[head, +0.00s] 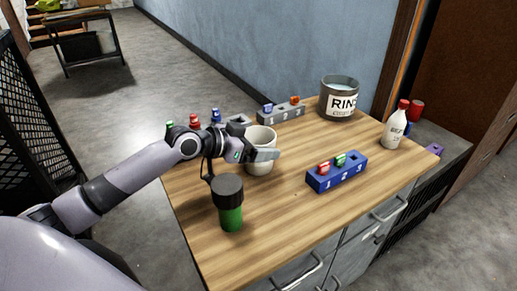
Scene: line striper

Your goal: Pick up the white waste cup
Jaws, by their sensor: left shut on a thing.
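The white waste cup (262,148) is at the middle-left of the wooden table in the head view. It looks upright, and I cannot tell whether its base touches the table. My left gripper (262,155) comes in from the left and is shut on the cup, its fingers across the cup's side. The gripper hides part of the cup's near wall. My right gripper is not in view.
A green bottle with a black cap (230,205) stands near the front left. A blue numbered rack (337,174), a grey rack (281,113), a rinse bucket (339,98) and a white bottle with a red cap (395,127) share the table (290,220). The front middle is clear.

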